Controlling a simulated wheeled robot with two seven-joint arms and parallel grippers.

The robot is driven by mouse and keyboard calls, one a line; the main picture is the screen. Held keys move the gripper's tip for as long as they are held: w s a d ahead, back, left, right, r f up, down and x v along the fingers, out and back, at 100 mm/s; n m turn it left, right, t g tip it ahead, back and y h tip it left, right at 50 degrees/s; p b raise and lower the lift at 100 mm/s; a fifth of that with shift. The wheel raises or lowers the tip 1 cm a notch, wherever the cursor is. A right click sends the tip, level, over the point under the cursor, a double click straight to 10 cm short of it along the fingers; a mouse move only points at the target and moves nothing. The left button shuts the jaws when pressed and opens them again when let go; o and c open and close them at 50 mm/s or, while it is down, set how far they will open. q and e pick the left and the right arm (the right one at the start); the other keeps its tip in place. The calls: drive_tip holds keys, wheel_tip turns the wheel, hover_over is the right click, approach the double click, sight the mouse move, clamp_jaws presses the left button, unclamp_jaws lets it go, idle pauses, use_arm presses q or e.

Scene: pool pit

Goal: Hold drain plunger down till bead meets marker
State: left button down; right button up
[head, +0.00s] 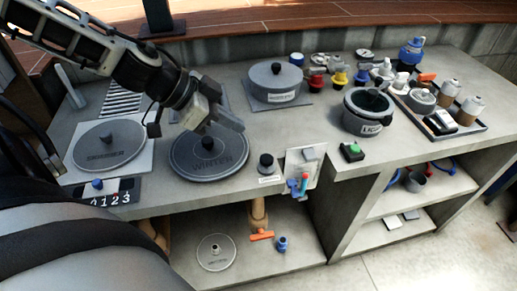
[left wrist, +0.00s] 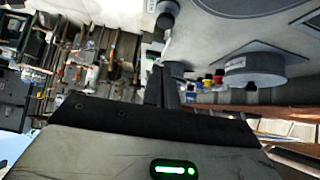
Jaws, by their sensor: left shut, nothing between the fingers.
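A short dark plunger-like knob (head: 266,163) stands on the grey counter at the front, with a small white label before it that I cannot read. To its right a pale gauge panel (head: 313,161) carries an upright tube (head: 304,183) with blue and red parts; bead and marker are too small to tell apart. My left gripper (head: 229,117) is shut and empty above the round lid marked WINTER (head: 190,163), left of the knob and apart from it. Its closed fingers (left wrist: 162,88) show in the left wrist view. My right gripper is not in view.
A round lidded vessel (head: 275,82) stands behind. Another lid (head: 108,146) and a number panel (head: 104,194) lie left. Shelves below hold small parts.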

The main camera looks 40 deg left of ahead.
use_arm(q)
drive_tip(key=b, duration=0.2)
hover_over(271, 157)
drive_tip(key=s+a, duration=0.2)
wheel_tip(271, 157, down, 6)
drive_tip(key=shift+s+r, duration=0.1)
drive_tip(key=shift+r, duration=0.1)
wheel_tip(271, 157, down, 2)
drive_tip(key=shift+f+b, duration=0.1)
drive_tip(key=shift+b, duration=0.25)
drive_tip(key=shift+f, duration=0.7)
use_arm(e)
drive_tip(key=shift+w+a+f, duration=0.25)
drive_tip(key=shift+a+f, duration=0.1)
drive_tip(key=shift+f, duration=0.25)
